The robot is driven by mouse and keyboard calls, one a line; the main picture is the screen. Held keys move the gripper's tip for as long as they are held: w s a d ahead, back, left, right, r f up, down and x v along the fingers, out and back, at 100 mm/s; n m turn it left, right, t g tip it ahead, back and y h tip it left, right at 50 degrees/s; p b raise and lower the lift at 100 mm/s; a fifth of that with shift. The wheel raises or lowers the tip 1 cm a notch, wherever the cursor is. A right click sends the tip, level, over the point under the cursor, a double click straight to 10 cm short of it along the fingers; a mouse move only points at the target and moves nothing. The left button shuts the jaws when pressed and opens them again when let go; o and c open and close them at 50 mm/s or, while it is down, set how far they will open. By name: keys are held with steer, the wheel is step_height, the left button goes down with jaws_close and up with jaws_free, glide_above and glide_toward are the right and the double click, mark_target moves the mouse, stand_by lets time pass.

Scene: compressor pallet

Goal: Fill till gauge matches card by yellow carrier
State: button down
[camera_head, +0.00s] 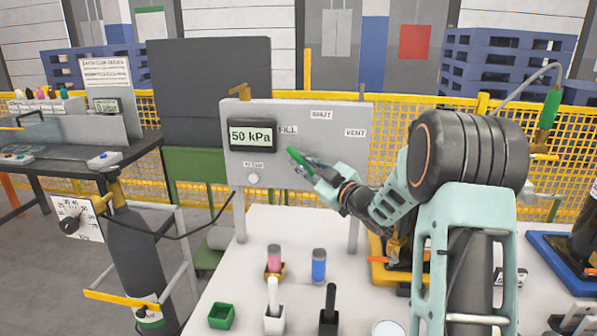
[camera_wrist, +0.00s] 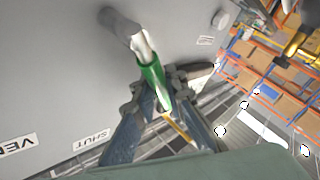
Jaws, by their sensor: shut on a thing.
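The grey panel (camera_head: 300,110) stands on the white table and carries the gauge (camera_head: 252,135), which reads 50 kPa. Labels FILL (camera_head: 288,130), SHUT (camera_head: 321,115) and VENT (camera_head: 355,133) are on it. My gripper (camera_head: 308,167) is shut on the green valve handle (camera_head: 295,156), whose visible end lies just below FILL; the handle also shows between my fingers in the wrist view (camera_wrist: 151,75). A yellow carrier (camera_head: 378,272) sits at the right, partly hidden by my arm. A small card (camera_head: 522,278) stands right of it, its text unreadable.
Pink (camera_head: 274,257) and blue (camera_head: 319,265) cylinders, a green box (camera_head: 222,316) and brushes stand on the front of the table. A blue carrier (camera_head: 548,248) is at the right. A dark gas cylinder (camera_head: 138,245) with a hose stands left.

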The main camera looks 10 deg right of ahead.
mark_target(319, 176)
steer(key=d+m+t+b, duration=0.1)
steer(key=b, duration=0.2)
steer(key=m+t+b, duration=0.1)
steer(key=m+b, duration=0.1)
steer(key=b, duration=0.1)
steer(key=s+d+m+t+b, duration=0.1)
steer(key=t+b, duration=0.1)
steer(key=b, duration=0.1)
steer(key=shift+d+r+m, duration=0.3)
steer(key=shift+m, duration=0.1)
steer(key=m+t+b, duration=0.1)
steer(key=d+m+t+h+b, duration=0.1)
steer(key=m+b, duration=0.1)
steer(key=d+r+m+h+b, duration=0.1)
steer(key=b, duration=0.1)
steer(key=shift+s+t, duration=0.25)
steer(key=shift+t, duration=0.15)
steer(key=c, duration=2.2)
jaws_free()
steer(key=shift+r, duration=0.1)
steer(key=shift+s, duration=0.1)
steer(key=v, duration=1.2)
